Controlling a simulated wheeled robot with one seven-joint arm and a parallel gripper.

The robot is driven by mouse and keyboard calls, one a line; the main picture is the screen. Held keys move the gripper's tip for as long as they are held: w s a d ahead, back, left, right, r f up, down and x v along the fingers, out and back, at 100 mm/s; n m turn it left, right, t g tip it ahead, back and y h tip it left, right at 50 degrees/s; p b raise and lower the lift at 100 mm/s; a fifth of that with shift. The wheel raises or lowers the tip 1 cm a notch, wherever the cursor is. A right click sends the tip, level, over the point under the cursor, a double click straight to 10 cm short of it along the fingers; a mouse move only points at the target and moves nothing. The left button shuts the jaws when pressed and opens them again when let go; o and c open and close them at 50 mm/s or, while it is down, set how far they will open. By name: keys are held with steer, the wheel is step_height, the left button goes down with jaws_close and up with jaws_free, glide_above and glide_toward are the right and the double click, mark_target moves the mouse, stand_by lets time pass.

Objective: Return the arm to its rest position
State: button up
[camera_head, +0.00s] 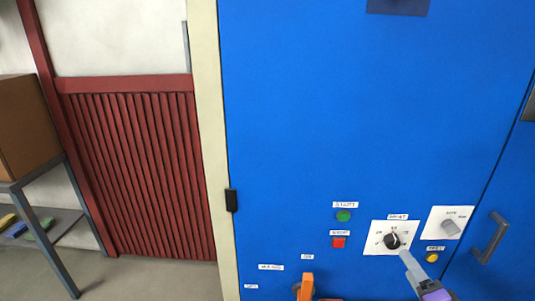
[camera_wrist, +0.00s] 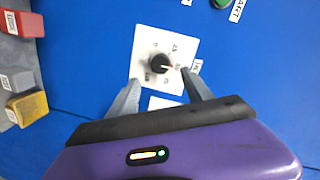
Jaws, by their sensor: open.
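My gripper (camera_head: 404,251) is at the lower right of the blue panel (camera_head: 350,110), with its tip close to a black knob (camera_head: 391,241) on a white dial plate (camera_head: 407,228). In the wrist view my gripper (camera_wrist: 160,76) has its two grey fingers apart. The black knob (camera_wrist: 160,63) shows between and just beyond the fingertips, on its white plate (camera_wrist: 145,45). Nothing is held. I cannot tell how far the fingertips are from the panel surface.
A green button (camera_head: 343,216), a red button (camera_head: 338,242), a yellow button (camera_head: 432,257), a grey switch (camera_head: 450,227) and an orange handle (camera_head: 306,286) surround it. A door handle (camera_head: 490,238) stands out at right. A shelf (camera_head: 50,220) stands left, beyond a red slatted panel (camera_head: 135,170).

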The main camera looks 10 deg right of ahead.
steer(key=s+a+n+y, duration=0.2)
steer(key=s+a+n, duration=0.5)
steer(key=s+a, duration=0.4)
steer(key=s+a+n+g+y, duration=0.1)
steer(key=s+a+n, duration=0.7)
steer(key=s, duration=1.3)
steer(key=a, duration=0.4)
steer(key=shift+s+a+g+y, duration=0.25)
steer(key=shift+s+g+y, duration=0.05)
steer(key=shift+s+y, duration=0.1)
